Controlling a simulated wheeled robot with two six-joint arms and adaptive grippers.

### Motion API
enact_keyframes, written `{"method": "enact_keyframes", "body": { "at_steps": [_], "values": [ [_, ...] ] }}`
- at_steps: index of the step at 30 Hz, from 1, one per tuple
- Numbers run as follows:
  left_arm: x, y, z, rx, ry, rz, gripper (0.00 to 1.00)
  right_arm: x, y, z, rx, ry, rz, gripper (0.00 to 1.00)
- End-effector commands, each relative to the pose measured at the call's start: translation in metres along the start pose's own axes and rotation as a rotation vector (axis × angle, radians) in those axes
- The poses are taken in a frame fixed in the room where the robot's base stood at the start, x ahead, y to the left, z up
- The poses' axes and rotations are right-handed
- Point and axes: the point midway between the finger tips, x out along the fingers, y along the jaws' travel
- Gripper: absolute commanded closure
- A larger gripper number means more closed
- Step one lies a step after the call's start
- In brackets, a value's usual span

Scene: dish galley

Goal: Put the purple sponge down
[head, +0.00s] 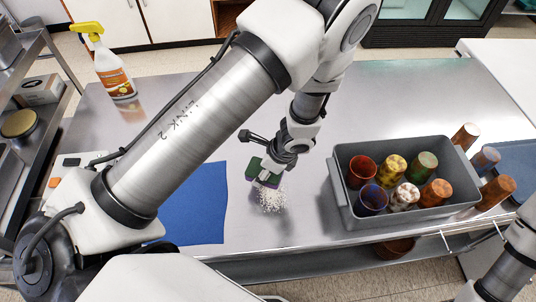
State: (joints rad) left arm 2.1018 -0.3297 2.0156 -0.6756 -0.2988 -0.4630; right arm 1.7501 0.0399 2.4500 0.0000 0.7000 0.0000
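The purple sponge (268,181) has a green upper layer and sits at the fingertips of my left gripper (265,168). The gripper points down and appears shut on the sponge, with its fingers partly hidden. The sponge is right above or touching a patch of white grains (272,199) on the steel counter (300,222); I cannot tell which. Only part of my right arm shows at the lower right corner, and its gripper is out of view.
A blue mat (203,215) lies left of the grains. A grey bin (345,213) with several cups stands to the right, with more cups (495,192) beside it. A spray bottle (112,72) stands at the back left. The counter behind the bin is clear.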

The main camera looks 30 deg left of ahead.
Motion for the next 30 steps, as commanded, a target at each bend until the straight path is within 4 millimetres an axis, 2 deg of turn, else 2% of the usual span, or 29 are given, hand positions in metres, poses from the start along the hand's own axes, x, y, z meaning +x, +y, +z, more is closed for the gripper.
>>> {"method": "enact_keyframes", "body": {
  "at_steps": [2, 4, 15, 18, 22, 27, 30],
  "values": [
    [0.004, 0.007, 0.0, -0.056, -0.002, 0.024, 0.78, -0.004, 0.0, 0.0, 0.0, 0.0, 0.0, 0.6],
    [0.01, -0.002, 0.002, -0.075, 0.0, 0.028, 0.78, 0.001, 0.0, 0.0, 0.0, 0.0, 0.0, 0.6],
    [0.035, -0.11, 0.033, -0.073, -0.001, 0.024, 0.78, 0.013, 0.0, 0.0, 0.0, 0.0, 0.0, 0.6],
    [0.04, -0.13, 0.039, -0.071, -0.002, 0.024, 0.78, 0.018, 0.0, 0.0, 0.0, 0.0, 0.0, 0.6],
    [0.048, -0.14, 0.04, -0.068, -0.003, 0.026, 0.78, 0.025, 0.0, 0.0, 0.0, 0.0, 0.0, 0.6],
    [0.074, -0.139, 0.028, -0.066, -0.004, 0.026, 0.78, 0.047, 0.0, 0.0, 0.0, -0.001, 0.0, 0.6],
    [0.072, -0.14, 0.029, -0.067, -0.003, 0.025, 0.78, 0.044, 0.0, 0.0, 0.0, -0.001, 0.0, 0.6]
  ]
}}
